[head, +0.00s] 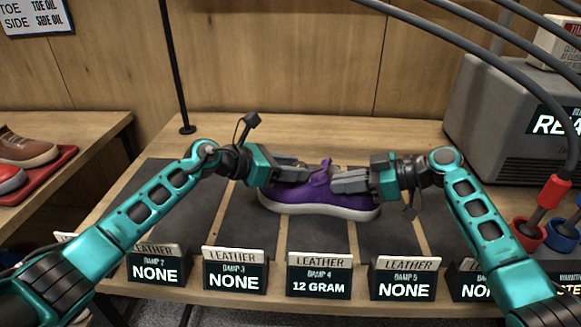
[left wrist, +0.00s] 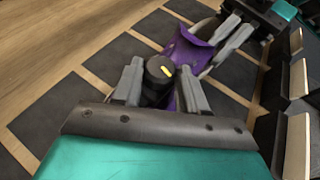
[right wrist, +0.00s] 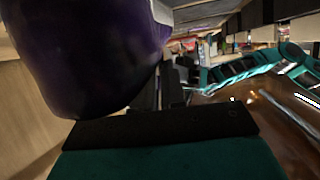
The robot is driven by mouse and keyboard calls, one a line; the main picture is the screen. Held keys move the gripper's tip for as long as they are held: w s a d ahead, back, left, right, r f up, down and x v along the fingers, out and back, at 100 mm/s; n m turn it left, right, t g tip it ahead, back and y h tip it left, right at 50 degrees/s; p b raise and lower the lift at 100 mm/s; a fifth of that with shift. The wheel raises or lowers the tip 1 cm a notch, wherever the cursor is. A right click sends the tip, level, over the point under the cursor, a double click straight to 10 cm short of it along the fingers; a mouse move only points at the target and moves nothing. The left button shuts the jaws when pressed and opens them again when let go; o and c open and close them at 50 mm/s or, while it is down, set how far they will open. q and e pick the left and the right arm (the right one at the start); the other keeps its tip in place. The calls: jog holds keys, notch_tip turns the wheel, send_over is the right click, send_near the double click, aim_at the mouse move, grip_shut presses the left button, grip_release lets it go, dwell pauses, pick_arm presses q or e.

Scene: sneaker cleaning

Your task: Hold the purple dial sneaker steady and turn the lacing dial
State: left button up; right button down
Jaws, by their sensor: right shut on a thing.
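The purple sneaker (head: 318,200) with a white sole lies on the dark mat in the middle of the bench. Its black lacing dial with a yellow mark (left wrist: 160,70) shows in the left wrist view. My left gripper (left wrist: 162,85) is open, with one finger on each side of the dial; whether they touch it is unclear. My right gripper (head: 338,184) is shut on the sneaker's upper near the opening, also seen in the left wrist view (left wrist: 225,42). The sneaker (right wrist: 90,60) fills the upper left of the right wrist view. In the head view, the left gripper hides the dial.
Several small label signs line the bench's front edge, including one reading 12 GRAM (head: 319,287). A grey machine (head: 505,120) stands at right, with red and blue cups (head: 560,235) near it. Another bench at left holds shoes on a red tray (head: 45,170).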

pick_arm(q)
jog(key=c, duration=0.6)
pick_arm(e)
jog(key=shift+f, duration=0.15)
pick_arm(q)
jog(key=shift+s+n+t+y, duration=0.1)
jog(key=shift+n+t+y, duration=0.4)
jog(key=shift+n+t, duration=0.15)
jog(key=o, duration=1.1)
jog(key=v, duration=1.2)
jog(key=shift+s, duration=0.15)
pick_arm(e)
jog(key=c, duration=1.1)
grip_release()
jog(key=shift+d, duration=0.1)
